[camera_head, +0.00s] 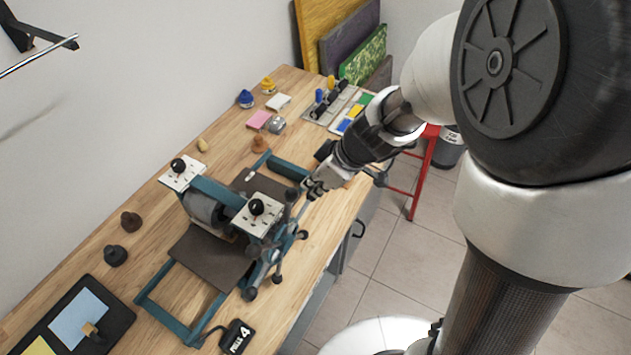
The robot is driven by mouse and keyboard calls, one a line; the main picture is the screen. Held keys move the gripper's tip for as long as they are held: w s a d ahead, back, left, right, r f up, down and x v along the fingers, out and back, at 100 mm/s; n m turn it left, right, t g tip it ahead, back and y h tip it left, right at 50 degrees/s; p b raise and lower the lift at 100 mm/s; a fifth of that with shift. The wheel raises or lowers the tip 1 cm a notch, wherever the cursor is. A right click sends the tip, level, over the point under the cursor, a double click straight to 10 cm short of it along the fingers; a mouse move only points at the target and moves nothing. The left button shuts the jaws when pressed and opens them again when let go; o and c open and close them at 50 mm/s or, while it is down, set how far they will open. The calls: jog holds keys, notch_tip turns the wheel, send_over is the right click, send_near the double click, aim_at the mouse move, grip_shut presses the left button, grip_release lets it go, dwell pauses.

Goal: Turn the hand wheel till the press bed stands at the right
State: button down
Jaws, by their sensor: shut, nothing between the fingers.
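The press (208,190) stands on the wooden bench, with a teal frame, a grey roller and two white top plates with black knobs. Its dark flat press bed (208,262) sticks out toward the lower left of the frame rails, partly under the roller. The hand wheel (273,257) is on the press's near right side, with spokes ending in dark knobs. My gripper (309,194) is shut and empty, beside and above the wheel near an upper spoke knob. I cannot tell whether it touches that spoke.
A black "PULLS 4" counter (236,337) lies at the bench front. A dark tray (113,318) with coloured sheets is at lower left. Inkers, pads and small pots stand along the wall side. A red stool (424,170) stands beyond the bench edge.

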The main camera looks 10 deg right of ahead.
jog(key=shift+f, duration=0.1)
jog(key=shift+w+d+f+g+b, duration=0.1)
jog(key=shift+d+f+g+b, duration=0.05)
jog(key=shift+f+g+b, duration=0.2)
jog(key=shift+f, duration=0.1)
